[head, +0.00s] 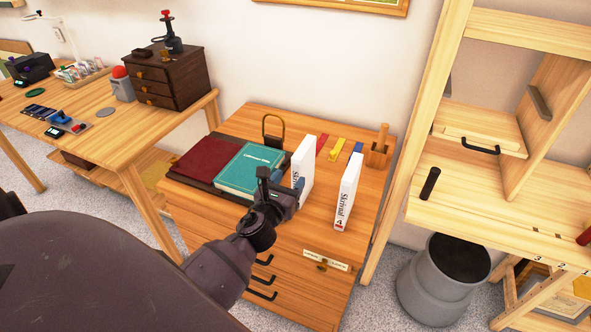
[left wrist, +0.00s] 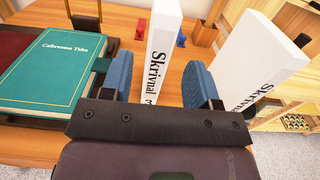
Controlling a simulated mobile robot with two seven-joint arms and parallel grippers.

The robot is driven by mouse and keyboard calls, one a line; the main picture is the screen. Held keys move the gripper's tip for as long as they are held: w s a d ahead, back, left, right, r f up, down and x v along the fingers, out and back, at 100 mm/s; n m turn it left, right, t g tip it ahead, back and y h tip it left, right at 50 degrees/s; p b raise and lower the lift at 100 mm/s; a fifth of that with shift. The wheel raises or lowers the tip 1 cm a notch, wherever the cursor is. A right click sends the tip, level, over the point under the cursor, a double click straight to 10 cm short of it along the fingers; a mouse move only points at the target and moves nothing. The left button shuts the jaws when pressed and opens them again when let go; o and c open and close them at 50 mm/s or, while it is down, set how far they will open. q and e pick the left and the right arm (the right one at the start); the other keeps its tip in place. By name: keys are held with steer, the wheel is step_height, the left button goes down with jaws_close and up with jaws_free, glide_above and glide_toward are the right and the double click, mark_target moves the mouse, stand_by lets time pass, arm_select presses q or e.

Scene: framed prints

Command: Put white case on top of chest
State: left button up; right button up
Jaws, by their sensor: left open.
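Two white cases marked "Skrivnal" stand upright on a wooden drawer cabinet (head: 255,117). The left white case (head: 303,166) is partly behind my left gripper (head: 281,187); the right white case (head: 348,190) stands apart from it. In the left wrist view, my gripper (left wrist: 160,82) is open, with blue-padded fingers on either side of the left case (left wrist: 166,45); visible gaps remain beside it. The right case (left wrist: 255,62) is outside the right finger. A small dark brown chest with drawers (head: 180,74) stands on the desk at the left. My right gripper is out of view.
A teal book (head: 250,170) and a dark red book (head: 205,157) lie left of the cases. A padlock-shaped object (head: 273,130) and a wooden holder (head: 379,155) stand behind. The chest's top carries a dark red-topped device (head: 171,40) and small items.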

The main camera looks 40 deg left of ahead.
arm_select(q)
steer(key=s+d+f+n+g+h, duration=0.1)
steer(key=s+d+f+n+g, duration=0.1)
steer(key=s+n, duration=0.5)
steer(key=s+d+f+n+g+h, duration=0.2)
steer(key=s+f+n, duration=0.5)
steer(key=n, duration=0.7)
steer(key=s+d+f+n+g+h, duration=0.1)
steer(key=s+d+f+n, duration=0.3)
steer(key=s+n, duration=0.4)
steer(key=f+n+g, duration=0.1)
steer(key=n, duration=0.2)
steer(key=shift+d, duration=0.35)
